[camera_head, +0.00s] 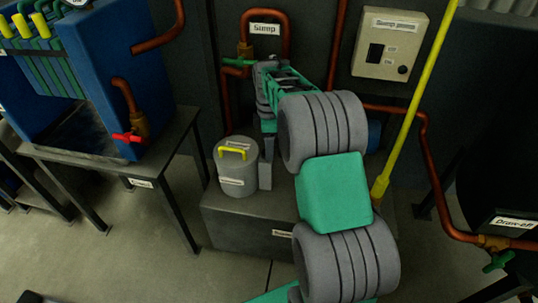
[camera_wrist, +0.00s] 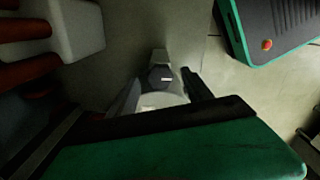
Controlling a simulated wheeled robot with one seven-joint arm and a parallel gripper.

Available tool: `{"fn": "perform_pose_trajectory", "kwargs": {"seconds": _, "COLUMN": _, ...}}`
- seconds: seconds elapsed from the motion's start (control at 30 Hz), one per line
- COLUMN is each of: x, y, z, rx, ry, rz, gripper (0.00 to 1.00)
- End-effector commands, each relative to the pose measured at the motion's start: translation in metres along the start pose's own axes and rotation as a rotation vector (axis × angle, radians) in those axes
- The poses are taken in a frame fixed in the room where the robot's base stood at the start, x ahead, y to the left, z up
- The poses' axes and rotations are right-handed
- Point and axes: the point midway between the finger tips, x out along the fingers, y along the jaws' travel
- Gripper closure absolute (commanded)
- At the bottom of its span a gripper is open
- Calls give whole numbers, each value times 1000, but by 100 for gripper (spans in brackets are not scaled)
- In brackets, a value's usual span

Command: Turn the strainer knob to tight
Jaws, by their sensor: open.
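A grey canister (camera_head: 237,181) with a yellow bar handle (camera_head: 232,150) on its lid stands upright on a dark box. It bears small labels that I cannot read, so I cannot confirm that this handle is the strainer knob. My gripper (camera_head: 265,178) points down close beside the canister's right side. It is open, and I see nothing held. Contact with the canister cannot be told. In the wrist view a grey, partly dark form with a small white label (camera_wrist: 167,81) shows in the middle; much is hidden by a dark bar and a green link.
A pipe labelled Sump (camera_head: 265,29) with a green-handled valve stands behind my arm. A Sump pump panel (camera_head: 390,45) hangs on the wall. A yellow pole (camera_head: 415,103) stands right of my arm. A blue machine on a table (camera_head: 175,140) stands left. Open floor lies in front.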

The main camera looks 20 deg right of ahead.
Motion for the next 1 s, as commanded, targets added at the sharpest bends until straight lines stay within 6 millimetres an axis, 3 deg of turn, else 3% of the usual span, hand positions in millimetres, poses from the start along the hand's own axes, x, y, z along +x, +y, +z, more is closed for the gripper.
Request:
{"fn": "perform_pose_trajectory", "kwargs": {"seconds": 0.03, "x": 12, "y": -1, "z": 0, "rx": 1, "ry": 0, "rz": -2, "gripper": 41}}
{"fn": "perform_pose_trajectory", "kwargs": {"seconds": 0.13, "x": 22, "y": 0, "z": 0, "rx": 2, "ry": 0, "rz": 0, "gripper": 41}}
{"fn": "perform_pose_trajectory", "kwargs": {"seconds": 0.43, "x": 25, "y": 0, "z": 0, "rx": 2, "ry": 0, "rz": 1, "gripper": 41}}
{"fn": "perform_pose_trajectory", "kwargs": {"seconds": 1.0, "x": 25, "y": 0, "z": 0, "rx": 2, "ry": 0, "rz": 1, "gripper": 88}}
